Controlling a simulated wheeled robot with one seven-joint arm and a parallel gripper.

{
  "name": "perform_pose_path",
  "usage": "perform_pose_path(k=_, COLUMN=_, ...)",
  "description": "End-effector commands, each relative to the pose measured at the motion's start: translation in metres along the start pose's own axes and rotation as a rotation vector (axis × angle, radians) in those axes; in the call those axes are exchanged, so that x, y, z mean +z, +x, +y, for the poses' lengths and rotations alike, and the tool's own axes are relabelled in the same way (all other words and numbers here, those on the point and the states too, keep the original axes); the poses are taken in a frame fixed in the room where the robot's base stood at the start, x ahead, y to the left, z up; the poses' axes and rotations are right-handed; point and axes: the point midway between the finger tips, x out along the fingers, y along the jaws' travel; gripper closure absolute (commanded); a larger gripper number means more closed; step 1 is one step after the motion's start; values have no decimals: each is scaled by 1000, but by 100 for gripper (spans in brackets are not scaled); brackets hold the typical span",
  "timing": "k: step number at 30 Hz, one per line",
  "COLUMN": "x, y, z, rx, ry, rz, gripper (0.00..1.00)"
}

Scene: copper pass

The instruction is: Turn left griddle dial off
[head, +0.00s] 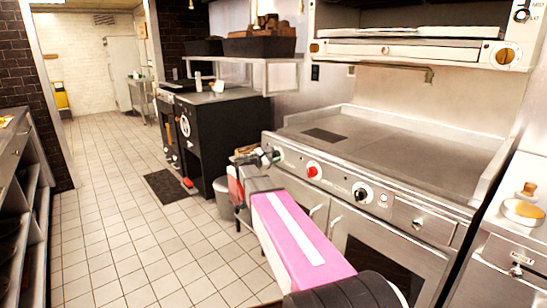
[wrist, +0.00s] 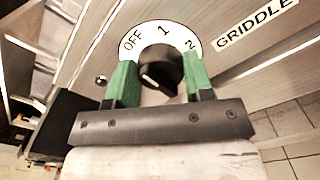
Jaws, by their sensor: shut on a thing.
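The griddle (head: 370,150) is a wide steel unit with a row of dials on its front panel. Its left dial (wrist: 158,68) is black, on a white ring marked OFF, 1 and 2, with the word GRIDDLE to the right. A pale line shows on the lower left of the dial's face; I cannot tell the exact setting. My gripper (wrist: 161,82) has its green fingers on either side of the dial, shut on it.
A red knob (head: 312,171) and another black dial (head: 362,193) sit further right on the panel. Oven doors (head: 375,255) with handles are below. A grey bin (head: 223,197) stands left of the griddle. The tiled floor (head: 120,235) is open to the left.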

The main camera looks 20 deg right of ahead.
Motion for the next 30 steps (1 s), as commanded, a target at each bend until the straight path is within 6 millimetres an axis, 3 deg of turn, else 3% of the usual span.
perform_pose_path(k=9, x=-1, y=-1, z=0, rx=-1, ry=-96, rz=3, gripper=76)
perform_pose_path(k=23, x=-1, y=-1, z=0, rx=-1, ry=-110, rz=3, gripper=76)
perform_pose_path(k=24, x=-1, y=-1, z=0, rx=-1, ry=-110, rz=3, gripper=49)
perform_pose_path(k=26, x=-1, y=-1, z=0, rx=-1, ry=-110, rz=2, gripper=30)
perform_pose_path(k=30, x=0, y=0, z=0, rx=0, ry=-110, rz=2, gripper=27)
